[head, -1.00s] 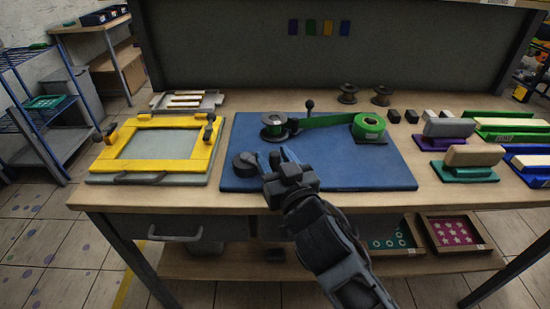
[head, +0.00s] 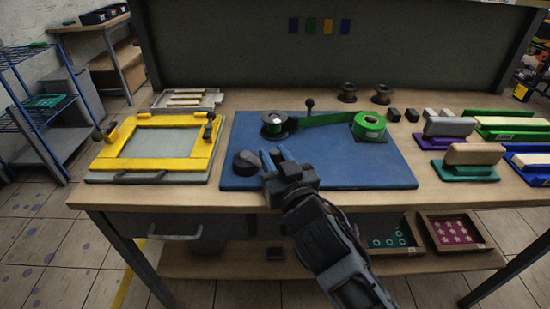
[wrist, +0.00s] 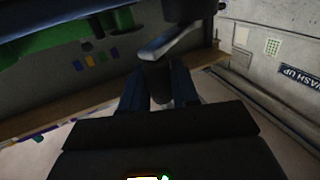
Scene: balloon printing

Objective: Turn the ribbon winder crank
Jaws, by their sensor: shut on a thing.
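A blue board (head: 345,175) on the workbench carries the ribbon winder. A dark spool (head: 275,122) stands at its back left, and green ribbon (head: 325,119) runs from it to a green ribbon roll (head: 369,124) at right. A dark round part (head: 246,163) sits at the board's left front. My gripper (head: 276,157) is low over the board, just right of that part. In the wrist view, my gripper (wrist: 158,88) is shut on the dark crank knob (wrist: 156,73), at the end of a grey crank arm (wrist: 168,42). The knob is hidden in the head view.
A yellow frame (head: 160,140) lies left of the board. A thin post with a black ball (head: 310,103) stands at the board's back edge. Two empty spools (head: 347,92) stand behind. Squeegee-like blocks (head: 470,155) crowd the right side. The board's right front is clear.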

